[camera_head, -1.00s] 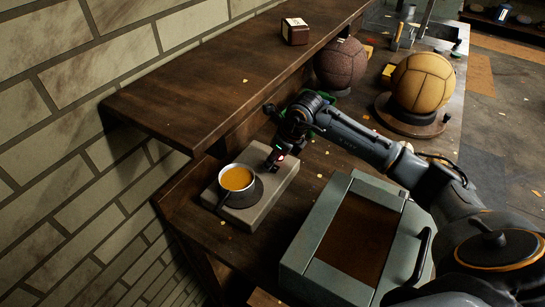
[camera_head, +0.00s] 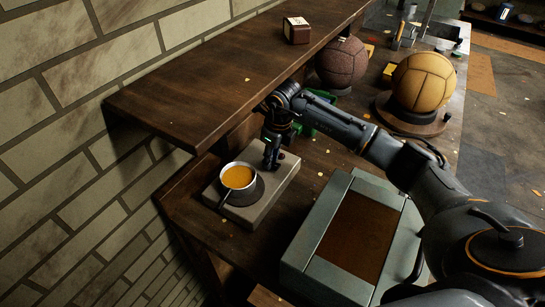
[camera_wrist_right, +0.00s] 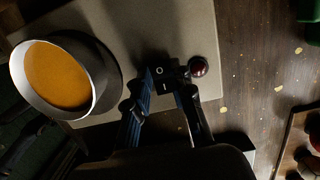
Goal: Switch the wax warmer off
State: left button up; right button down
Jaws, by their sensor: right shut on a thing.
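The wax warmer (camera_head: 277,184) is a pale grey slab on the wooden bench, with a pan of orange wax (camera_head: 238,177) on its left part. In the wrist view the pan (camera_wrist_right: 62,75) is at the left. A small dark switch (camera_wrist_right: 161,72) with light O and I marks sits near the slab's end, beside a dark red round lamp (camera_wrist_right: 198,67). My right gripper (camera_head: 271,160) points down at that end. In the wrist view its fingertips (camera_wrist_right: 168,88) close in on both sides of the switch. The left gripper is out of view.
A wooden shelf (camera_head: 220,75) overhangs close behind my right gripper. A grey-green case (camera_head: 310,230) stands in front of the warmer. A brown ball (camera_head: 341,62) and a yellow ball (camera_head: 422,82) are farther along the bench.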

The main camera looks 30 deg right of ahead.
dwell(0.3)
jog(key=c, duration=1.4)
grip_release()
jog(key=shift+c, duration=0.2)
